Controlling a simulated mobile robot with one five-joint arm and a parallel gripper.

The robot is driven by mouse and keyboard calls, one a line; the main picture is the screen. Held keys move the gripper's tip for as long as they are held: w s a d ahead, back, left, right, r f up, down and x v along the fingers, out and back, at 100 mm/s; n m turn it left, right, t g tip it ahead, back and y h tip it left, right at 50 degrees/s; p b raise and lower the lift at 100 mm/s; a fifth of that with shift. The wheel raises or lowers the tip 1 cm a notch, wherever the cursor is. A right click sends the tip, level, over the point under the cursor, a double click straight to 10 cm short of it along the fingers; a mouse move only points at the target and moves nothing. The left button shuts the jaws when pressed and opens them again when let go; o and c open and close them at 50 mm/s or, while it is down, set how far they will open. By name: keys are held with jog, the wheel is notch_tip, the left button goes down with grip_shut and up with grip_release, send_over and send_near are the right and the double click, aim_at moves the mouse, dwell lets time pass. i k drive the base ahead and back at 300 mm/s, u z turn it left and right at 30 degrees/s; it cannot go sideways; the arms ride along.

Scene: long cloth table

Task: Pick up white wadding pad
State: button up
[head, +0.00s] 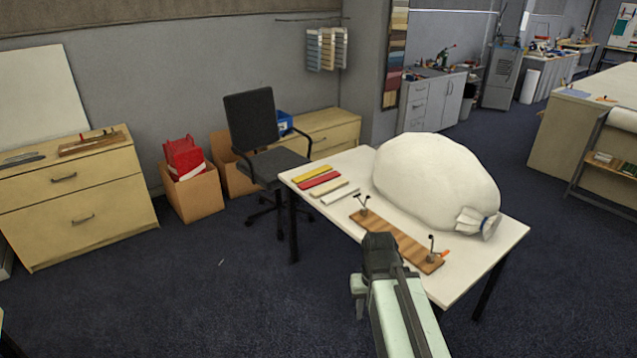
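A small flat white strip (340,195), which fits the white wadding pad, lies on the white table (455,285). It is nearest the wooden board in a row with a cream strip (329,187), a red strip (319,180) and a yellow strip (312,173). My gripper (379,240) is dark and sits at the end of my pale arm, over the table's near edge in the picture. It is apart from the white strip, to its lower right. Its fingertips cannot be made out, so I cannot tell whether it is open or shut.
A large stuffed white sack (435,180) with a tied end fills the table's back right. A wooden board (398,241) with two upright metal fittings lies in front of it. A black office chair (252,120) stands behind the table. Open floor lies left of the table.

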aim_at(346, 191)
jog(key=u, duration=0.2)
jog(key=i, duration=2.15)
jog(key=u, duration=2)
